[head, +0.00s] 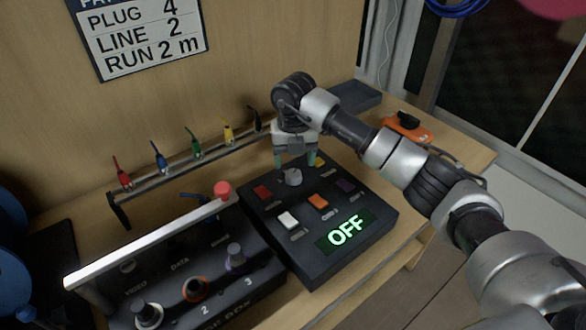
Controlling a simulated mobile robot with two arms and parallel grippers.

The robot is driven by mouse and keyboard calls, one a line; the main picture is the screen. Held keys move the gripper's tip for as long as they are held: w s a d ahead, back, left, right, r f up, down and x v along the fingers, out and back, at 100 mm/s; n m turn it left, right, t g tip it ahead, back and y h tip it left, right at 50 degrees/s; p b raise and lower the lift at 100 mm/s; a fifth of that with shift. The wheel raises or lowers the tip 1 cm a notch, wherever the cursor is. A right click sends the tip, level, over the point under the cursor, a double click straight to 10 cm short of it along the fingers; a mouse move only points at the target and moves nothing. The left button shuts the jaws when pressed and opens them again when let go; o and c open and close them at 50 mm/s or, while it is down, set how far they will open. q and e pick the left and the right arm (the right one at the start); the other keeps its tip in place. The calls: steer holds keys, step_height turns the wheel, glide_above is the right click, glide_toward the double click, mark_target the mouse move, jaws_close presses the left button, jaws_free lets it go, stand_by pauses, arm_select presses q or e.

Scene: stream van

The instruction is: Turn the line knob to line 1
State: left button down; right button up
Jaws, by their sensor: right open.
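The grey line knob (293,178) sits on the top face of a dark control box (331,263) in the middle of the head view. The box's display (345,231) reads OFF in green. My right gripper (295,163) points down over the knob with its jaws open. One greenish fingertip is on each side, close to the knob; I cannot tell whether they touch it. The knob's line marks are too small to read. My left gripper is not in view.
Coloured buttons surround the knob, among them a white button (288,220) and an orange button (318,202). A socket box (240,294) with a pale handle stands at front left. Coloured plugs hang on a rack (180,173) behind. The wall sign (140,35) reads LINE 2.

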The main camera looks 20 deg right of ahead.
mark_target(293, 173)
step_height(293, 173, down, 4)
steer(key=shift+w, duration=0.1)
steer(key=shift+f, duration=0.35)
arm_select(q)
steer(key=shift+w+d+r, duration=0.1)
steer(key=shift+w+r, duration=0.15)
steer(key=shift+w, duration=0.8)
arm_select(e)
steer(key=c, duration=0.9)
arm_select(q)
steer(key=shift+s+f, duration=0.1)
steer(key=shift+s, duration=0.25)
